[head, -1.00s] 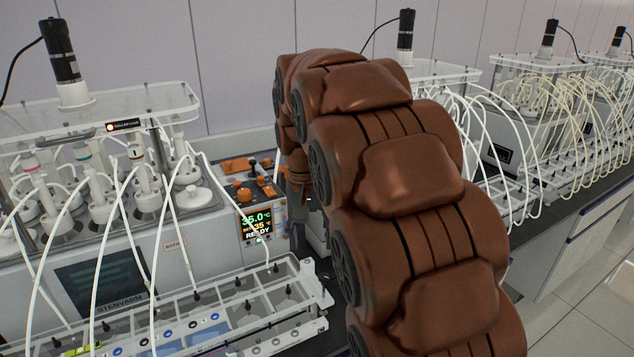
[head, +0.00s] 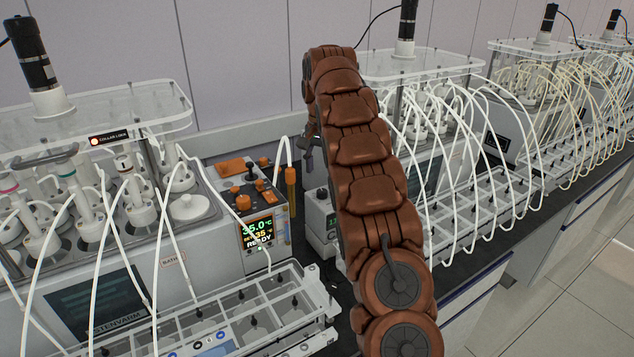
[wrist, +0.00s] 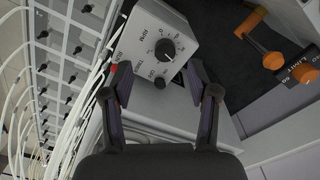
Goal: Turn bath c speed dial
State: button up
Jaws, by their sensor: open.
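My gripper (wrist: 160,78) is open and empty. I cannot tell the distance from the fingers to the box. In the head view the box (head: 321,218) stands on the bench, partly hidden by my arm.
An orange-topped heating unit (head: 262,205) with a lit display reading READY stands left of the box; its orange parts (wrist: 273,60) show at right in the wrist view. Glass-topped baths, white tubes (head: 475,150) and a clear bottle rack (head: 250,310) crowd both sides.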

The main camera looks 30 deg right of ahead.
aim_at(322, 190)
jog(key=shift+w+d+f, duration=0.3)
jog(key=shift+w+d, duration=0.45)
jog(key=shift+f+p, duration=1.55)
jog(key=shift+f, duration=2.3)
grip_shut()
jog(key=shift+a+f+b, duration=0.1)
jog(key=shift+f+b, duration=0.05)
jog(key=shift+b, duration=0.45)
